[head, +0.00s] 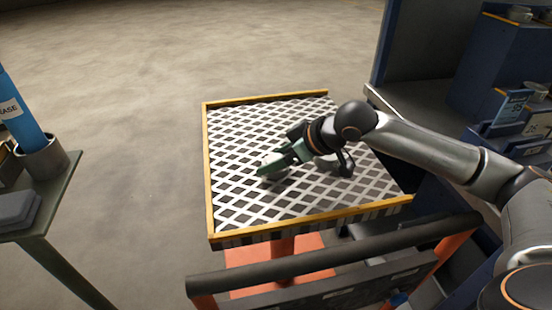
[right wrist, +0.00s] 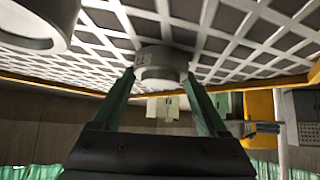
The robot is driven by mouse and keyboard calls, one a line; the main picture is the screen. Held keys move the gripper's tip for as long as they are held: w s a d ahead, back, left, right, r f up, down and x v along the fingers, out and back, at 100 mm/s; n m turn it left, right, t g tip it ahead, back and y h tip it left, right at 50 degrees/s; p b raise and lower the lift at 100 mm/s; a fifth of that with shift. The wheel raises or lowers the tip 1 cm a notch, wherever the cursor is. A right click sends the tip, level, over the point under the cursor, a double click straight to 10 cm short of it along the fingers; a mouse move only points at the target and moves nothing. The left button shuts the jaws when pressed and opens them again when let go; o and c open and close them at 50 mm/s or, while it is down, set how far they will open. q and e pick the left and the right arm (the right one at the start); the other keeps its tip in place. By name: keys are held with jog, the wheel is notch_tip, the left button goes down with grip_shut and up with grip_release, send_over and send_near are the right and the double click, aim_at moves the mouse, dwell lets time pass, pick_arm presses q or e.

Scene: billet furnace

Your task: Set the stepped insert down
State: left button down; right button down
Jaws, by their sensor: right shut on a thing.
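My right gripper (head: 268,168) is low over the left middle part of the grated table top (head: 235,205). In the right wrist view its two green fingers (right wrist: 160,85) are shut on the stepped insert (right wrist: 160,66), a short grey metal cylinder with a wider rim. The insert is held between the fingertips, close against the grate. I cannot tell whether it touches the grate. In the head view the insert shows only as a small pale patch (head: 270,158) by the fingertips, mostly hidden by the gripper. My left gripper is not in view.
The table has a raised yellow edging (head: 310,216). Most of the grate is bare. A dark rail (head: 330,255) crosses in front. A side stand at left holds a metal cup (head: 42,160) with a blue object. Dark blue shelving (head: 500,70) stands at right.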

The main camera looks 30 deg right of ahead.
grip_release()
jog(key=p+v, duration=0.1)
jog(key=v, duration=1.1)
